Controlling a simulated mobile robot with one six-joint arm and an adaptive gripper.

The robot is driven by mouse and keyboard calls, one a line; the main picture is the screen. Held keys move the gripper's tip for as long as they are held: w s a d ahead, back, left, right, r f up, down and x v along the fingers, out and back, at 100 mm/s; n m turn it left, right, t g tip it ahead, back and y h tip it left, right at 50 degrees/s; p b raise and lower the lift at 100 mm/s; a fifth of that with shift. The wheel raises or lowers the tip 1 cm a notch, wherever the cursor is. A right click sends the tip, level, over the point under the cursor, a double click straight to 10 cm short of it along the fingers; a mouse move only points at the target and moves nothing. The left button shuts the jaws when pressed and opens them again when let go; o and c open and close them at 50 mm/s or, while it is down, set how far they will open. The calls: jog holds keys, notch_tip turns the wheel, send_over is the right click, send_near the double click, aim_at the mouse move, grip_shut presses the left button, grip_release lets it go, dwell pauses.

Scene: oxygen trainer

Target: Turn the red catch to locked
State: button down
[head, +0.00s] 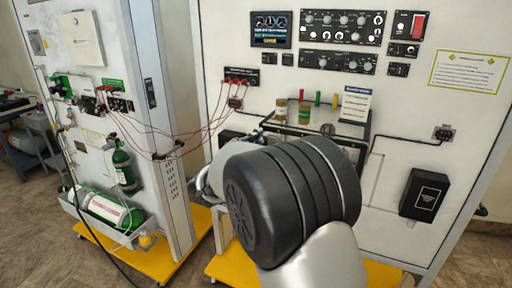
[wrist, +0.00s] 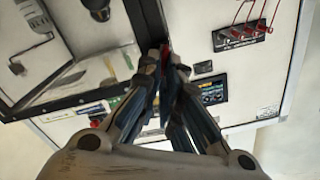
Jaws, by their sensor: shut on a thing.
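My gripper (wrist: 168,62) has its fingers drawn together at a corner of a black-framed case (wrist: 88,93) in the wrist view. Its tips close on something small that the fingers hide. I cannot clearly make out the red catch; a sliver of red (wrist: 153,125) shows between the fingers, but I cannot tell what it belongs to.
The white panel (head: 400,150) carries a display (head: 271,29), knob rows (head: 343,25) and a red switch (head: 419,25). Red plugs with hanging leads (head: 237,82) are left of the case. A black box (head: 425,195) is at right.

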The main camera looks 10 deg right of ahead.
jog(key=m+b, duration=0.3)
jog(key=m, duration=0.1)
jog(key=f+m+b, duration=0.1)
jog(key=m+b, duration=0.2)
jog(key=m, duration=0.1)
jog(key=m+b, duration=0.4)
jog(key=shift+s+d+f, duration=0.3)
jog(key=shift+d, duration=0.1)
dwell(0.3)
jog(key=c, duration=1.8)
grip_release()
